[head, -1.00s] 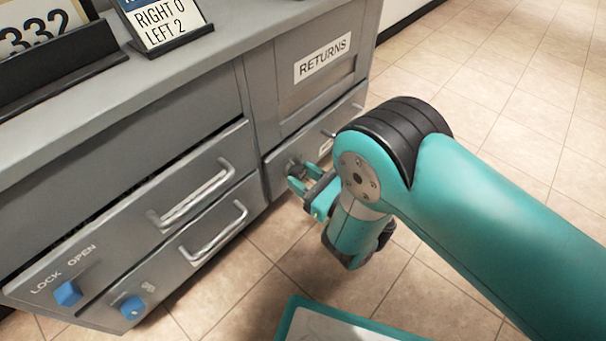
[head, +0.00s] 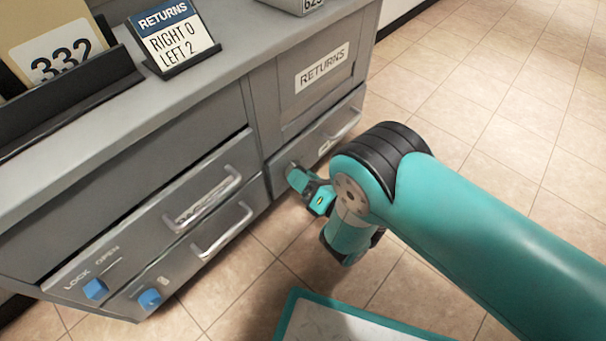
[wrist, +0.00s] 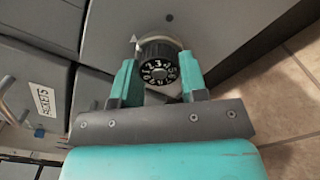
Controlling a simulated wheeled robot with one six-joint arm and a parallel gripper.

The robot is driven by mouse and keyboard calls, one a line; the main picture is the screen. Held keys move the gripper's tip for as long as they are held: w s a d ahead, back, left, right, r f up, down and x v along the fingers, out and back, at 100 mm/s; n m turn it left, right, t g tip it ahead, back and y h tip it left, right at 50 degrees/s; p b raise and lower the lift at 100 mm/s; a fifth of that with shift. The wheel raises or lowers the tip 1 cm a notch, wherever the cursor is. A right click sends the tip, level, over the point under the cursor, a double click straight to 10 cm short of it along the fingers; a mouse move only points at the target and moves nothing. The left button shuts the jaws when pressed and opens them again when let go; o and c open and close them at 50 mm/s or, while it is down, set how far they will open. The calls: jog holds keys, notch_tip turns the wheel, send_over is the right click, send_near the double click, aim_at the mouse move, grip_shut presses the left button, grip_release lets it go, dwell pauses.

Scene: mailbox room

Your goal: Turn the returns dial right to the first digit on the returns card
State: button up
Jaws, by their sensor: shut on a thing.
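The returns dial (wrist: 158,68) is a round black knob with white digits around its face, on the grey front of the lower drawer. In the wrist view, the fingers of my gripper (wrist: 160,75) stand on either side of it, shut on its rim. In the head view, my gripper (head: 296,174) is at the drawer front and mostly hides the dial. The returns card (head: 178,38) stands on the counter in a black holder and reads RETURNS, RIGHT 0, LEFT 2. The digits near the dial's pointer are too small to read surely.
The RETURNS label (head: 322,69) is on the panel above the dial drawer. A drawer handle (head: 345,125) is to the right of my gripper. Two drawers with blue knobs (head: 95,289) are at left. A card reading 332 (head: 62,50) stands on the counter. Tiled floor is open at right.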

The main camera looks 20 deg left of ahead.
jog(key=shift+a+r+m, duration=0.1)
jog(key=shift+r+m, duration=0.05)
jog(key=shift+m, duration=4.85)
jog(key=o, duration=0.9)
